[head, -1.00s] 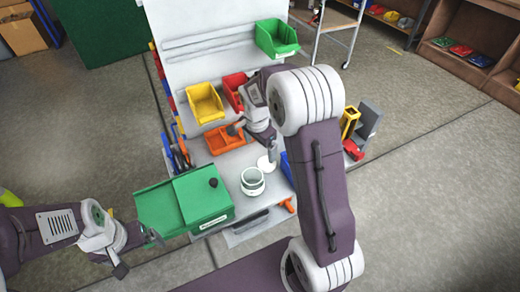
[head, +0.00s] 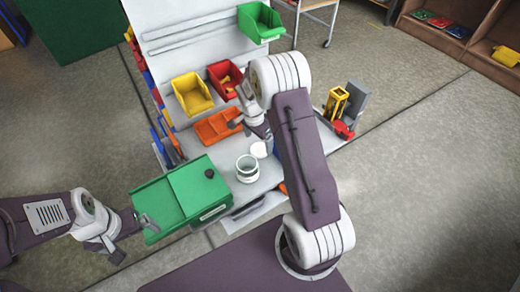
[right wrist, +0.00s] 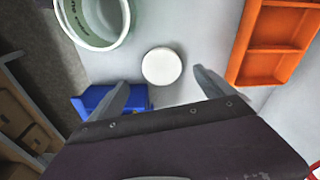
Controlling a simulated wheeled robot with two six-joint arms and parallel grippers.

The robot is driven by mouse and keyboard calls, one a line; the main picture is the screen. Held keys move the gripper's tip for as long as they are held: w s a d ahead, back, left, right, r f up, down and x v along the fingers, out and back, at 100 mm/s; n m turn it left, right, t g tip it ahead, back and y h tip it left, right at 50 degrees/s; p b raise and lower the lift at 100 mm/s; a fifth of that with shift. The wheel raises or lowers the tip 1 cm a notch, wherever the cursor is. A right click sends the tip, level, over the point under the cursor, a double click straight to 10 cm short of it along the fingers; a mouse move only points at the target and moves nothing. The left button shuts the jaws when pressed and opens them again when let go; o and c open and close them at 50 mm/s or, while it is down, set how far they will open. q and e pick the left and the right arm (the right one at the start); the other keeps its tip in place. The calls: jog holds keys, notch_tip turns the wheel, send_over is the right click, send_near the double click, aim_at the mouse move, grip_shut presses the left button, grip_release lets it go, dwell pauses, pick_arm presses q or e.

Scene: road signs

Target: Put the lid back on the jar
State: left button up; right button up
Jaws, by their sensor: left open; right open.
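The jar (head: 247,170) is a pale, open-topped round container standing on the grey work surface. It also shows at the top left of the right wrist view (right wrist: 95,20). The lid (right wrist: 162,66) is a flat white disc lying on the surface beside the jar. My left gripper (head: 133,238) is open and empty, near the front left of the green box.
A green box (head: 180,198) with a black knob stands left of the jar. Orange (head: 217,127), yellow (head: 192,93) and red (head: 225,80) bins sit behind. A blue bin (right wrist: 105,100) lies near the right gripper's finger. A yellow and red tool (head: 338,108) stands at the right.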

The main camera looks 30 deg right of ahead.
aim_at(259, 149)
jog(key=shift+w+a+f, duration=0.1)
jog(key=shift+w+a, duration=0.05)
jog(key=f, duration=0.3)
jog(key=d+f, duration=0.1)
jog(key=f, duration=0.1)
jog(key=shift+w+p, duration=0.15)
jog(key=shift+p, duration=0.15)
jog(key=shift+a, duration=0.1)
jog(key=c, duration=1.6)
jog(key=shift+o, duration=0.2)
notch_tip(259, 149, up, 10)
